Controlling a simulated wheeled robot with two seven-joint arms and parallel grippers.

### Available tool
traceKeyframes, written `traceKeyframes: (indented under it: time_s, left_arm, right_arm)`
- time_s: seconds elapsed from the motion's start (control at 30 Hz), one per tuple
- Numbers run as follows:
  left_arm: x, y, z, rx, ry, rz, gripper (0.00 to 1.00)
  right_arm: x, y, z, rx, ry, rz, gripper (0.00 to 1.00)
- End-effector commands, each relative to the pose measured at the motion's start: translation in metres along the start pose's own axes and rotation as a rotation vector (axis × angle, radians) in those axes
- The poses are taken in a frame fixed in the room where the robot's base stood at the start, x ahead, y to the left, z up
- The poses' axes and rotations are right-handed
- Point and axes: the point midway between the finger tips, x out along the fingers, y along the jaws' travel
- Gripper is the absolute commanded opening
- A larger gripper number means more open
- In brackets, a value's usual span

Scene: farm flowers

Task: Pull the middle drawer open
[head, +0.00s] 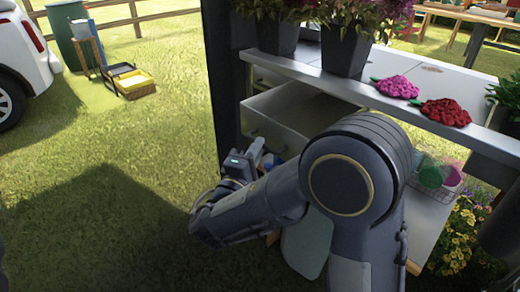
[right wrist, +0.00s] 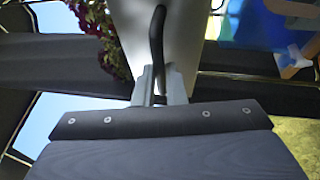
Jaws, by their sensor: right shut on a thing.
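A pale drawer (head: 292,128) stands pulled out under the cabinet's grey top, its empty inside showing. My right gripper (head: 262,152) is low at the front of the open drawer. In the right wrist view, my right gripper (right wrist: 160,98) is shut on a dark curved handle (right wrist: 157,38) on a pale drawer front (right wrist: 185,45). My right arm hides the lower part of the cabinet. My left gripper is not in view.
Potted flowers (head: 345,48) and pink (head: 396,87) and red (head: 446,112) flower bunches lie or stand on the cabinet's grey top (head: 330,85). A dark post (head: 222,70) rises left of the drawer. A wire basket (head: 436,178) is at right. Open grass (head: 130,150) lies left.

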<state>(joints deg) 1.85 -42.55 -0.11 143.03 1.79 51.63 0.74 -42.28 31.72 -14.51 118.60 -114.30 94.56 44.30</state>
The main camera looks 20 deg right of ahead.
Motion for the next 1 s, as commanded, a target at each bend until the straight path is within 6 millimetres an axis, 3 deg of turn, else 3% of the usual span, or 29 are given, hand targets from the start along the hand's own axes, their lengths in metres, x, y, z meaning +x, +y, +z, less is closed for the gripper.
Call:
traceKeyframes:
  time_s: [0.23, 0.27, 0.43, 0.77, 1.0]
  left_arm:
    - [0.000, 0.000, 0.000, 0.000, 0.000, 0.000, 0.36]
    - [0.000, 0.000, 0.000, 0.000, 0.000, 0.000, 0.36]
    - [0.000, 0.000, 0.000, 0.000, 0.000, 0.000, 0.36]
    - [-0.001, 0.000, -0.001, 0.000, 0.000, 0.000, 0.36]
    - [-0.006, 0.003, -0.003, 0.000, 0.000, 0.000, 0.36]
  right_arm:
    - [0.000, -0.001, 0.001, -0.001, -0.002, -0.002, 0.00]
    - [0.000, -0.001, 0.001, -0.001, -0.002, -0.002, 0.12]
    - [0.000, -0.001, 0.001, -0.001, -0.002, -0.001, 0.32]
    - [-0.004, 0.000, 0.000, 0.000, 0.001, -0.001, 0.32]
    - [-0.042, 0.001, -0.001, -0.002, 0.005, 0.000, 0.32]
